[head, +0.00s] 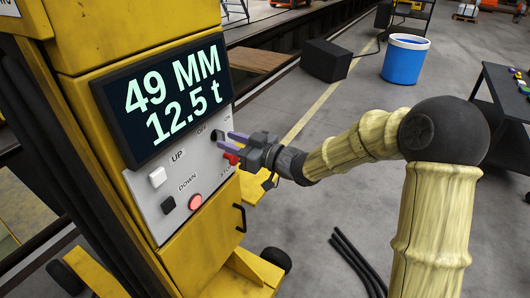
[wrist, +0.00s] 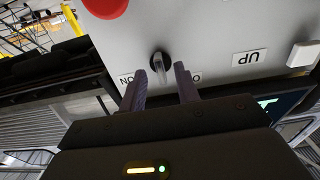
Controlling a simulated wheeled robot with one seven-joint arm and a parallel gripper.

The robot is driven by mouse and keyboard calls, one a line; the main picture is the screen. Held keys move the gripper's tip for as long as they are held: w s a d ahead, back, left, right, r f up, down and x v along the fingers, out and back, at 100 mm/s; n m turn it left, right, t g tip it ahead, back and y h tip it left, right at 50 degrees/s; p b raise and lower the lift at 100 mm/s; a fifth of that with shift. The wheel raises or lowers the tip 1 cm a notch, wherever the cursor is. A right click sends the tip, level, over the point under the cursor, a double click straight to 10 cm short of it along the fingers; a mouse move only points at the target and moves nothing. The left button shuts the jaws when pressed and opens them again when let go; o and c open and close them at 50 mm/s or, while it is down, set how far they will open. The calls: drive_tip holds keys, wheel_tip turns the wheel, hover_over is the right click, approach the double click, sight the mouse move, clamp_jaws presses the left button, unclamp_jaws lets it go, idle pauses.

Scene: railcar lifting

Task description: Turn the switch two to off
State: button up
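One rotary switch shows on the yellow lifting unit's grey control panel: a black knob (wrist: 157,59) with a pale lever. In the head view the switch (head: 217,136) sits below the OFF and ON labels. My gripper (head: 229,141) points at it from the right. In the wrist view, which is upside down, my gripper's purple fingers (wrist: 163,72) are apart, one on each side of the lever, with gaps showing. The ON label (wrist: 127,79) is left of the knob; the label at right is partly hidden by a finger. I cannot tell the lever's exact setting or contact.
A display (head: 165,95) reads 49 MM, 12.5 t. Close to the gripper is a red stop button (head: 230,158). A white UP button (head: 157,177), a black DOWN button (head: 168,205) and a lit red button (head: 195,201) are lower. A blue bin (head: 403,62) stands on the floor behind.

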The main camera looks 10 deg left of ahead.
drive_tip(key=b+v, duration=0.1)
drive_tip(key=v, duration=1.5)
drive_tip(key=shift+d+b, duration=0.2)
drive_tip(key=shift+b, duration=0.15)
drive_tip(key=w+d+f+m+t+h+p, duration=0.25)
drive_tip(key=d+f+m+h, duration=0.55)
drive_tip(key=d+h, duration=0.45)
drive_tip(key=s+d+f+m+g+h, duration=0.2)
drive_tip(key=s+g, duration=0.1)
drive_tip(key=s, duration=0.5)
drive_tip(key=s+d+f+m+g+h+p, duration=0.1)
drive_tip(key=s+d+f+m+g+h, duration=0.1)
drive_tip(key=s, duration=0.6)
drive_tip(key=shift+f+m+g, duration=0.2)
drive_tip(key=shift+m+g, duration=0.6)
drive_tip(key=shift+g, duration=0.05)
